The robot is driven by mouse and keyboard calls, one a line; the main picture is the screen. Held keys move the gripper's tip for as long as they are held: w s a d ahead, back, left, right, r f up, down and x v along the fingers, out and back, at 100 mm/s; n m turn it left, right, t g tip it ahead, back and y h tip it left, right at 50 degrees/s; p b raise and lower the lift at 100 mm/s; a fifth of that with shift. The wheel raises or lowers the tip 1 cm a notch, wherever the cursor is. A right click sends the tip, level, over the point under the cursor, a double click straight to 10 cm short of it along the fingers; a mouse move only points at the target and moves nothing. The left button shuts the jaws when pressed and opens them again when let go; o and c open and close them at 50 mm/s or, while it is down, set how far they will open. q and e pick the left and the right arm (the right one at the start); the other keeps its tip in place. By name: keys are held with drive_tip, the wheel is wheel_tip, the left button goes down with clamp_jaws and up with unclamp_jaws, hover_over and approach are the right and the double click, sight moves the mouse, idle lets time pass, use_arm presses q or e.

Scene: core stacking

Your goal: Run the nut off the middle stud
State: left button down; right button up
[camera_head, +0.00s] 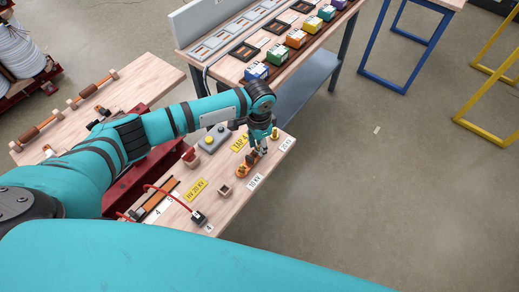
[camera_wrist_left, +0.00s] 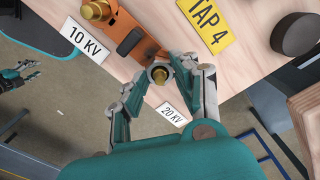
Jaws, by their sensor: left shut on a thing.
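My left gripper (camera_head: 265,150) points down at the near edge of the wooden bench top (camera_head: 222,212). In the left wrist view its fingertips (camera_wrist_left: 162,74) are closed around a grey hex nut (camera_wrist_left: 159,72), whose middle looks brass. The fingers partly hide the stud there. An orange link (camera_wrist_left: 127,31) lies beside the nut, with a brass stud (camera_wrist_left: 97,10) at its far end. The link also shows in the head view (camera_head: 245,168). Small dark gripper fingers, apparently my right gripper (camera_wrist_left: 20,74), show at the left of the wrist view; their opening is unclear.
White labels read 10 KV (camera_wrist_left: 84,39) and 20 KV (camera_wrist_left: 172,114). A yellow TAP 4 plate (camera_wrist_left: 208,24) lies near a dark round knob (camera_wrist_left: 296,34). Open floor lies right.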

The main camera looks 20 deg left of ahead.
idle(0.5)
use_arm(q)
drive_tip(key=shift+r+n+p, duration=0.2)
drive_tip(key=shift+n+p, duration=0.1)
drive_tip(key=shift+p, duration=0.2)
drive_tip(key=shift+n+p, duration=0.7)
drive_tip(key=shift+p, duration=0.1)
drive_tip(key=shift+n+p, duration=1)
drive_tip(key=shift+f+n, duration=0.15)
drive_tip(key=shift+n, duration=0.15)
